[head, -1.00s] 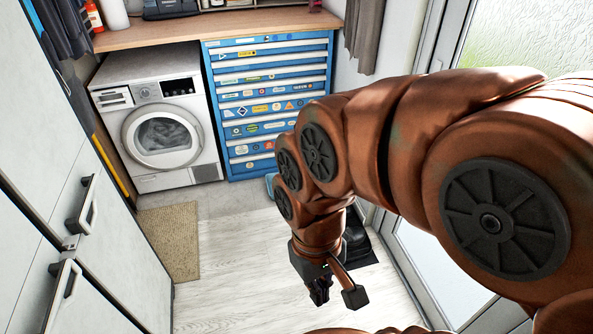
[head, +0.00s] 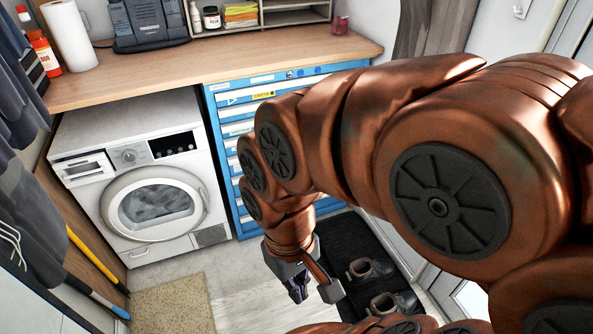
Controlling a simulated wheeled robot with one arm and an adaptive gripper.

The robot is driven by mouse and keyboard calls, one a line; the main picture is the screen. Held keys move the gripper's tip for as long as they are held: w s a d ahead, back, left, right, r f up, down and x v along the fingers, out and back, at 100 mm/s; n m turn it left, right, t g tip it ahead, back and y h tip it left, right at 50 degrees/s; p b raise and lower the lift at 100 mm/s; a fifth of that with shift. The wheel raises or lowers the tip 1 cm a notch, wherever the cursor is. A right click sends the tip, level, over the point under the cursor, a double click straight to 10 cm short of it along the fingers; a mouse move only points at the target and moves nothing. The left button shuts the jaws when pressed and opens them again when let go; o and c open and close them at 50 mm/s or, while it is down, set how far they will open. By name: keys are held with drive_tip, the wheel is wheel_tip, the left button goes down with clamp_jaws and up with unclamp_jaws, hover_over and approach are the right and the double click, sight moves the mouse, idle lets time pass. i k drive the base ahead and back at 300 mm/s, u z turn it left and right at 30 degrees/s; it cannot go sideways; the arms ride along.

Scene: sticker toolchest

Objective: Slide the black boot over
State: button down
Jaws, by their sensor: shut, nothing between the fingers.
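Two dark boots show in the head view on the floor at the lower right. The farther boot (head: 372,269) lies toward the back of a black mat (head: 345,240), and the nearer boot (head: 398,303) is toward its front. My gripper (head: 299,294) points down, shut and empty, left of the boots. It is apart from them in the picture, though its height over the floor is hard to judge. My arm hides part of the mat and may hide more footwear.
A blue drawer chest (head: 225,138) with stickers and a white washing machine (head: 150,190) stand under a wooden worktop (head: 150,78). A beige rug (head: 172,308) lies at the front left. Bare floor (head: 250,295) lies between rug and mat. A door is at right.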

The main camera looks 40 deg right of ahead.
sight(362, 271)
drive_tip(key=i, duration=1)
drive_tip(key=z, duration=1.65)
